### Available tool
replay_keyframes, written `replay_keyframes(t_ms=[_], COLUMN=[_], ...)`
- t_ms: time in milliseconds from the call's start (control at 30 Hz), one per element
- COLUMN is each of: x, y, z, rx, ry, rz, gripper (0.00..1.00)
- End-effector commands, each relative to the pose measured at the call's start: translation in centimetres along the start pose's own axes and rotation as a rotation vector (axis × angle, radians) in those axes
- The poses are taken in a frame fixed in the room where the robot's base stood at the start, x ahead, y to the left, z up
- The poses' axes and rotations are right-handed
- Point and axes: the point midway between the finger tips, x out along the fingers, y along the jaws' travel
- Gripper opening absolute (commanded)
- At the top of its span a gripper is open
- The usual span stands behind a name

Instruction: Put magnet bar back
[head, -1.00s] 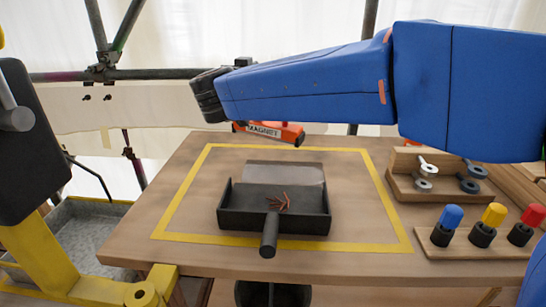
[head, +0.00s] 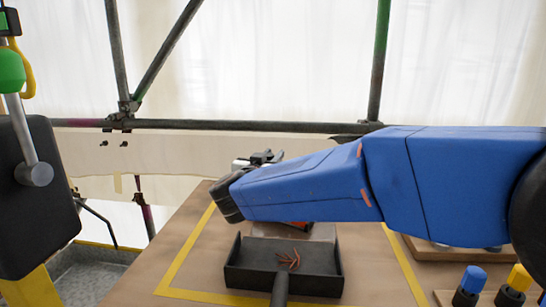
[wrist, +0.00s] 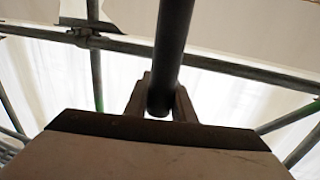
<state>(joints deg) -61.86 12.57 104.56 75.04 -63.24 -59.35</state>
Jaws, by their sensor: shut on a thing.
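My gripper (wrist: 160,96) is shut on a dark round handle (wrist: 173,45) in the wrist view. I take this to be the handle of the magnet bar. In the head view only a small orange-red part of the magnet bar (head: 300,226) shows below my blue arm, above the back of a black pan. My arm hides the rest of it and my gripper's fingers there. The black pan (head: 245,283) lies on the table with several thin reddish pieces (head: 289,260) in it.
A yellow line (head: 173,277) frames the work area on the wooden table (head: 128,283). Pegs with blue (head: 473,278) and yellow (head: 519,277) caps stand at the front right. Scaffold tubes (head: 240,125) cross behind the table. A grey tub (head: 85,268) is at the left.

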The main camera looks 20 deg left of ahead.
Motion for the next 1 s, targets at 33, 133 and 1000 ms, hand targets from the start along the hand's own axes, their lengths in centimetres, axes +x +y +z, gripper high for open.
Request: replay_keyframes(t_ms=[33,133,1000], x=[0.0,0.0,-3.4], y=[0.0,0.0,-0.1], z=[-0.1,-0.1,-0.2], rx=[0.001,0.001,0.001], ry=[0.002,0.001,0.001], rz=[0.0,0.0,-0.003], gripper=[0.0,0.0,0.41])
